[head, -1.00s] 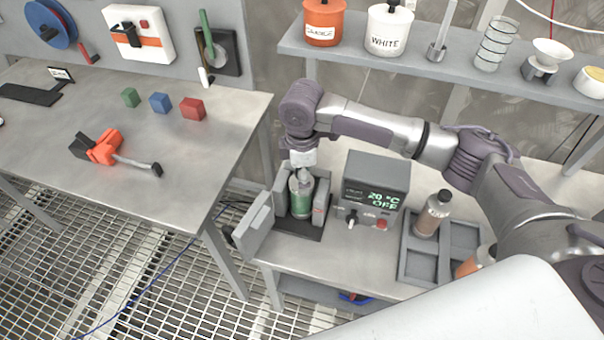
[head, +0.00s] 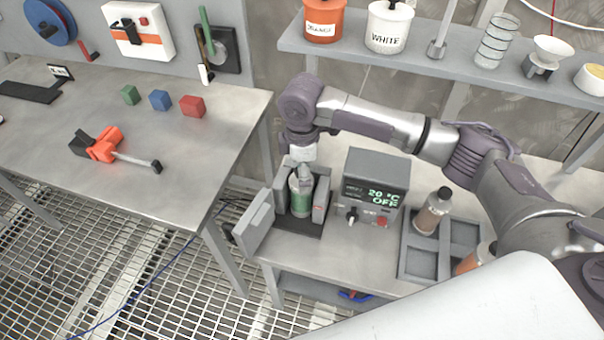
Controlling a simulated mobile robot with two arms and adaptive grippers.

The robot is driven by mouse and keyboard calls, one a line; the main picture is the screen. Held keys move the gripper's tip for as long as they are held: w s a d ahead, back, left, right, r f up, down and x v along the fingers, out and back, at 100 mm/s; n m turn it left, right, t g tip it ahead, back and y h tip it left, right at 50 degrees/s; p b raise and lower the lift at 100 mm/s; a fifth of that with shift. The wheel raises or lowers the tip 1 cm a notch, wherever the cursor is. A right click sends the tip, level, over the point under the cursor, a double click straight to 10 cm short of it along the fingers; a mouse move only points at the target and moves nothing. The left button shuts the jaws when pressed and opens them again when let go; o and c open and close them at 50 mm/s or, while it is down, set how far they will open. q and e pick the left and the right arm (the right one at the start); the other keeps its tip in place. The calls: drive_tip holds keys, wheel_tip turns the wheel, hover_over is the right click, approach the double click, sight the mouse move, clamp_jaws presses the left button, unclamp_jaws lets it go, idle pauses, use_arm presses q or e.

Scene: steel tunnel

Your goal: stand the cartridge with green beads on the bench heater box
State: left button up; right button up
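The clear cartridge with green beads (head: 300,197) stands upright between the grey walls of the bench heater box (head: 321,202), at the lower middle of the head view. The box's side flap (head: 256,225) hangs open to the left. My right gripper (head: 304,173) points down right at the cartridge's top. Its fingers are small and partly merge with the cartridge top, so I cannot tell whether they grip it. The cartridge's base is partly hidden in the box. My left gripper is not in view.
The control unit (head: 376,183) beside the box reads 20 °C OFF. A grey tray (head: 417,267) to the right holds a bottle with orange-brown contents (head: 433,212). A shelf (head: 400,60) with pots and glassware runs behind. The left bench (head: 150,185) holds coloured cubes and an orange tool.

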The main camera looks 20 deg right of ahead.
wheel_tip(320, 180, up, 11)
drive_tip(key=b, duration=0.2)
idle(0.6)
